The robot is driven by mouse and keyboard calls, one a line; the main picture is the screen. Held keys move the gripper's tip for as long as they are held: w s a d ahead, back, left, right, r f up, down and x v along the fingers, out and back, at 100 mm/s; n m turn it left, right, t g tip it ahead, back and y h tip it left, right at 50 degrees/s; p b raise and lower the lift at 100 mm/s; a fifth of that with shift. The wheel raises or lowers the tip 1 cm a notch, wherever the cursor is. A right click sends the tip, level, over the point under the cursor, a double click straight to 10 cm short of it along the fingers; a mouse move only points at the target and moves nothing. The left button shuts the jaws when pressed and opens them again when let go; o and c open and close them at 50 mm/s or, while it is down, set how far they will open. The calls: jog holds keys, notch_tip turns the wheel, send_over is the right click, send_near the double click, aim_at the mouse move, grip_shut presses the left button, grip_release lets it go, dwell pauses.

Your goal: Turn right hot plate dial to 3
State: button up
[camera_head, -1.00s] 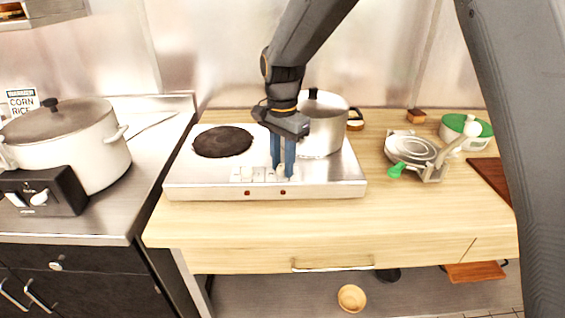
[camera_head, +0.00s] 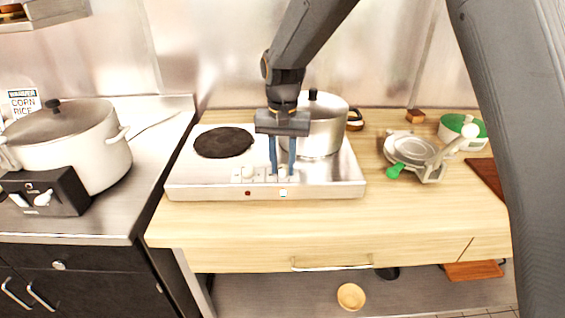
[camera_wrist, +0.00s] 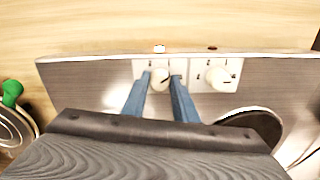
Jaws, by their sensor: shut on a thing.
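The silver double hot plate (camera_head: 205,182) stands on the wooden counter, with a bare dark left burner (camera_head: 223,142) and a lidded steel pot (camera_head: 325,132) on the right one. My gripper (camera_head: 282,172) points down at the front panel, its blue fingers shut on the right dial. In the wrist view the right dial (camera_wrist: 160,77) is a white knob between the fingertips (camera_wrist: 160,80); its pointer is hard to read. The left dial (camera_head: 249,173) is free, and also shows in the wrist view (camera_wrist: 217,77). The right indicator light (camera_head: 283,193) glows whitish; the left one (camera_head: 248,193) is dark red.
The counter front is clear.

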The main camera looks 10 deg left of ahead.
jog(key=n, duration=0.7)
jog(key=shift+w+r, duration=0.1)
jog(key=n, duration=0.4)
jog(key=shift+a, duration=0.1)
jog(key=n, duration=0.3)
jog(key=shift+n, duration=0.3)
jog(key=n, duration=0.3)
jog(key=shift+n, duration=0.3)
jog(key=n, duration=0.3)
jog(key=shift+n+b, duration=0.4)
jog(key=n+b, duration=0.1)
jog(key=n, duration=0.5)
jog(key=shift+n, duration=0.4)
jog(key=o, duration=1.1)
jog(key=shift+c, duration=0.2)
